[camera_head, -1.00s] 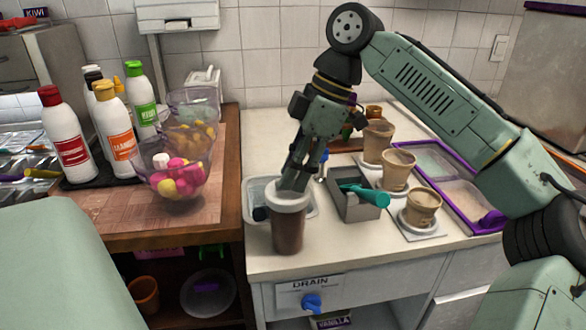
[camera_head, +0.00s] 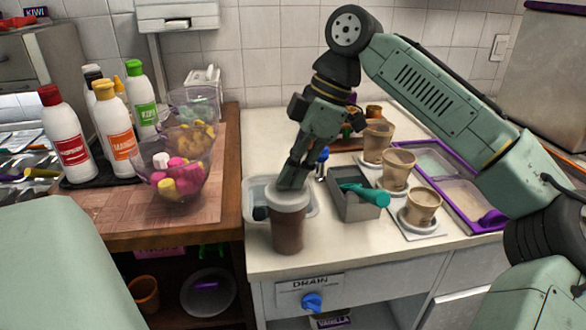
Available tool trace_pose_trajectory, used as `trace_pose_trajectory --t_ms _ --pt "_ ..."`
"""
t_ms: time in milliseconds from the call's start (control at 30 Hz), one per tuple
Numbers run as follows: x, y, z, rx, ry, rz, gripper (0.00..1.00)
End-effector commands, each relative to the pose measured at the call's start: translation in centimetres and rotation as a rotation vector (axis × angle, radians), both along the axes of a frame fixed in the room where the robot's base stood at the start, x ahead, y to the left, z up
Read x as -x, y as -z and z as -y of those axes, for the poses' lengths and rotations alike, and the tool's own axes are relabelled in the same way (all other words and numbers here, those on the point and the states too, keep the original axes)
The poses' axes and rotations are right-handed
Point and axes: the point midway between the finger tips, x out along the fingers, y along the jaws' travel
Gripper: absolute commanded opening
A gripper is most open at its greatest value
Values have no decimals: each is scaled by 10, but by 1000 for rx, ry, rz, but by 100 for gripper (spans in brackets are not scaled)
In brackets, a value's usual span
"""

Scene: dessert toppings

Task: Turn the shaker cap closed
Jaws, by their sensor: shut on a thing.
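The shaker (camera_head: 288,230) is a brown, see-through cup that stands upright near the front left of the white counter. Its pale cap (camera_head: 289,200) sits on top. My gripper (camera_head: 290,184) points down from above and is shut on the cap. The fingers hide part of the cap's top, and I cannot tell from here how far the cap is turned.
A grey box with a teal-handled scoop (camera_head: 366,194) stands just right of the shaker. Several tan cups (camera_head: 396,171) stand further right. A clear tray (camera_head: 258,192) lies behind the shaker. Sauce bottles (camera_head: 115,135) and candy bowls (camera_head: 177,176) stand on the wooden counter at left.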

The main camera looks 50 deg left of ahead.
Motion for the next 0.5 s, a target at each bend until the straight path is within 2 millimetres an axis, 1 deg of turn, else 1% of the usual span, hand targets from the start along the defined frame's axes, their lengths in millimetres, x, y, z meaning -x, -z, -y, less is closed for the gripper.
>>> trace_pose_trajectory --t_ms 200,500 --pt "1 -1 0 -1 23 -2 0" --pt "1 -1 2 0 192 -2 0"
